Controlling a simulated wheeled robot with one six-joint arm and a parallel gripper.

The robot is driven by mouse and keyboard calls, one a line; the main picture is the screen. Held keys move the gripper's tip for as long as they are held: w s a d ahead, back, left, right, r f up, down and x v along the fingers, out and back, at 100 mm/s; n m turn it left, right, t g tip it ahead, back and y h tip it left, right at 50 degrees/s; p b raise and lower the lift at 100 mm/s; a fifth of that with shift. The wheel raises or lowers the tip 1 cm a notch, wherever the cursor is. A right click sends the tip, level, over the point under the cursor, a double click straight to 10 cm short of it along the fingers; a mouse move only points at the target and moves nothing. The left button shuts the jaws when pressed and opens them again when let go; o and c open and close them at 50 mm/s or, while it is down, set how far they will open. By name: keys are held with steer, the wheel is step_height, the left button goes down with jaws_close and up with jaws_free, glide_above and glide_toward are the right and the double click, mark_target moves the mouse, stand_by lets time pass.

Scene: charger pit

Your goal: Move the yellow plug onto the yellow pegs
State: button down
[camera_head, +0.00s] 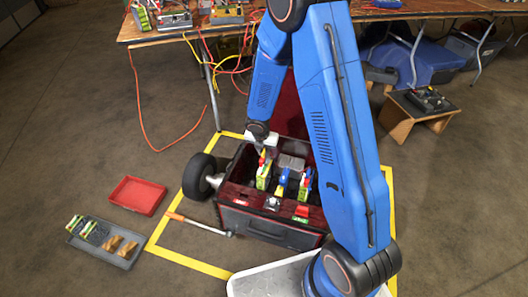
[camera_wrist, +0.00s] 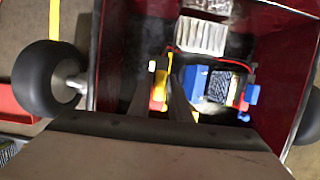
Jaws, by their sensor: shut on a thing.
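A yellow plug (camera_wrist: 159,86) shows between the dark fingers of my gripper (camera_wrist: 160,78) in the wrist view. My gripper is shut on it, inside the dark toolbox (camera_wrist: 270,18). In the head view my gripper (camera_head: 266,150) reaches down into the toolbox (camera_head: 262,228), over a yellow-green device (camera_head: 263,176) with red and white at its top. I cannot tell whether the plug touches anything below it. The yellow pegs cannot be made out. My fingers and palm hide part of the box.
A blue part (camera_wrist: 192,84) and a grey block (camera_wrist: 219,87) lie close to the right of my fingers. The box walls are near. A black wheel (camera_head: 198,177), an orange-handled tool (camera_head: 200,224), a red tray (camera_head: 137,195) and a grey tray (camera_head: 116,255) are outside.

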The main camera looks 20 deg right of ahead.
steer(key=shift+f, duration=3.3)
steer(key=c, duration=1.6)
jaws_free()
steer(key=shift+o, duration=0.2)
steer(key=v, duration=1.7)
steer(key=shift+r, duration=0.15)
